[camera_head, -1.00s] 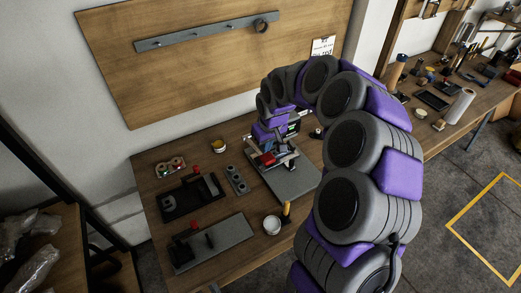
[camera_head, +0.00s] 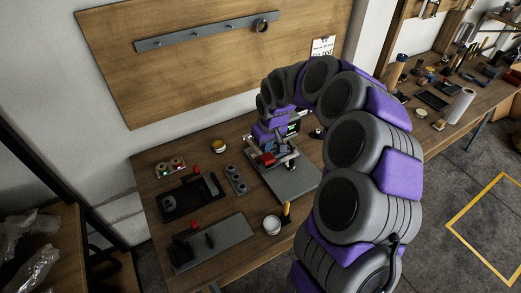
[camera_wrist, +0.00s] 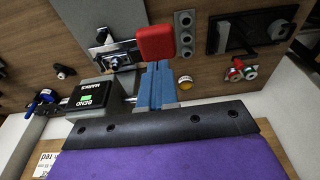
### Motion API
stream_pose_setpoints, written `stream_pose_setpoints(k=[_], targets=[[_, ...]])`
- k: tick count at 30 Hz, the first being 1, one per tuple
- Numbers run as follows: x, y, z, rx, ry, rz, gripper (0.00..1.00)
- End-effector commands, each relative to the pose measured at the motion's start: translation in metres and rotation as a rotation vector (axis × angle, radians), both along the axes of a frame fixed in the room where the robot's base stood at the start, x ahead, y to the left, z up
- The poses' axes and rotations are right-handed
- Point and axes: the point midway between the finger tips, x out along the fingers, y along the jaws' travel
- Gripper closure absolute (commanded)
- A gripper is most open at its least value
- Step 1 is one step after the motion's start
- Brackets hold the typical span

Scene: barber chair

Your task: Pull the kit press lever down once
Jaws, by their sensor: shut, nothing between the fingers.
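The press (camera_head: 289,181) stands at the right of the workbench, with a grey base plate and a red grip that looks like its lever end (camera_head: 267,158). My gripper (camera_head: 276,150) is over the press, largely hidden by my arm in the head view. In the wrist view, the blue fingers of my gripper (camera_wrist: 157,84) are closed together with nothing between them. The red grip (camera_wrist: 156,43) sits right at the fingertips. I cannot tell whether they touch. Part of the press's metal plate (camera_wrist: 103,45) shows beside it, and most of the lever arm is hidden.
A black display box (camera_wrist: 93,94) is close beside my fingers. Black fixtures (camera_head: 190,195), a grey plate (camera_head: 212,243), a white cup (camera_head: 272,225) and a yellow-handled tool (camera_head: 287,212) are on the bench. A wooden wall board (camera_head: 215,75) stands behind.

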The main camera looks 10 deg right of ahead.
Motion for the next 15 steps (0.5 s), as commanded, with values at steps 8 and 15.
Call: stream_pose_setpoints(k=[8,15], targets=[[-0.003,-0.001,-0.01,-0.001,0.002,0.001,1.0],[-0.004,-0.002,-0.015,0.0,0.001,0.0,1.0]])
